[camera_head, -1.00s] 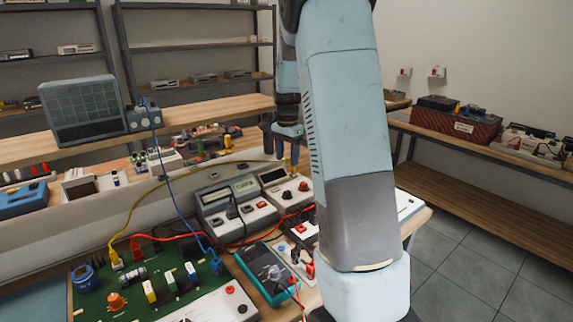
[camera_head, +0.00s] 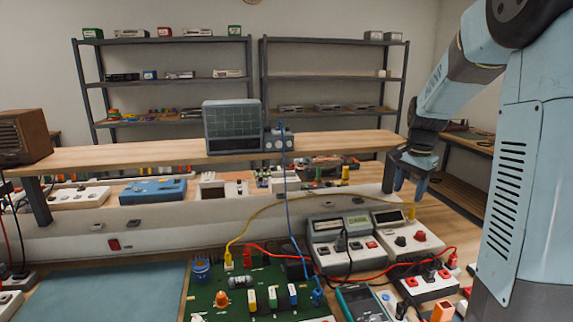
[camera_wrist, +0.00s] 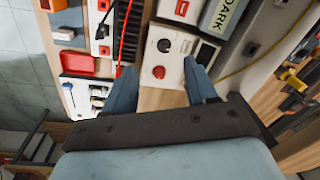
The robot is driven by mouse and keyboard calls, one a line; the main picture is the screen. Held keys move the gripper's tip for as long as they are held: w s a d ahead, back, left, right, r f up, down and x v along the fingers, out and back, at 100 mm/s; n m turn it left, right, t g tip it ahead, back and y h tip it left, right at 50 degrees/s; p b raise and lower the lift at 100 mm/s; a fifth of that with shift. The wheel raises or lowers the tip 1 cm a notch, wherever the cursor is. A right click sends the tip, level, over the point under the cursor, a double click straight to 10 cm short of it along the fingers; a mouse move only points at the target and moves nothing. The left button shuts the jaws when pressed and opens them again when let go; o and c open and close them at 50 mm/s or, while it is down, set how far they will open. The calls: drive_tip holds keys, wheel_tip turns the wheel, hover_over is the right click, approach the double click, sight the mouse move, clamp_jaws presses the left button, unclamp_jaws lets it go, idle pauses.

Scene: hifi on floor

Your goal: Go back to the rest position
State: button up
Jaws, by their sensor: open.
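My gripper (camera_head: 409,188) hangs at the right of the head view, fingers pointing down. It is above the right end of the workbench, near two grey meter boxes. In the wrist view its two blue fingers (camera_wrist: 160,84) are spread apart with nothing held between them. Beyond the fingertips lies a white and grey box with a black and a red knob (camera_wrist: 170,58). This box also shows in the head view (camera_head: 408,240). My arm covers the right side of the head view.
A green circuit board (camera_head: 250,298) with wires lies at the front. A grey oscilloscope (camera_head: 233,127) stands on the raised wooden shelf (camera_head: 130,150). A brown radio (camera_head: 22,136) is at the left. Red, blue and yellow cables cross the bench. A dark blue mat (camera_head: 110,290) is bare.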

drive_tip(key=s+a+r+n+t, duration=0.1)
drive_tip(key=s+a+r+n, duration=0.1)
drive_tip(key=s, duration=0.7)
drive_tip(key=s+a+r+n+t, duration=0.2)
drive_tip(key=s+a+n, duration=0.3)
drive_tip(key=s, duration=0.4)
drive_tip(key=s+a+r+n+t, duration=0.1)
drive_tip(key=s+a+r+n, duration=0.2)
drive_tip(key=s, duration=0.6)
drive_tip(key=shift+s+a+r+n, duration=0.15)
drive_tip(key=shift+a+n, duration=0.35)
drive_tip(key=shift+a, duration=0.05)
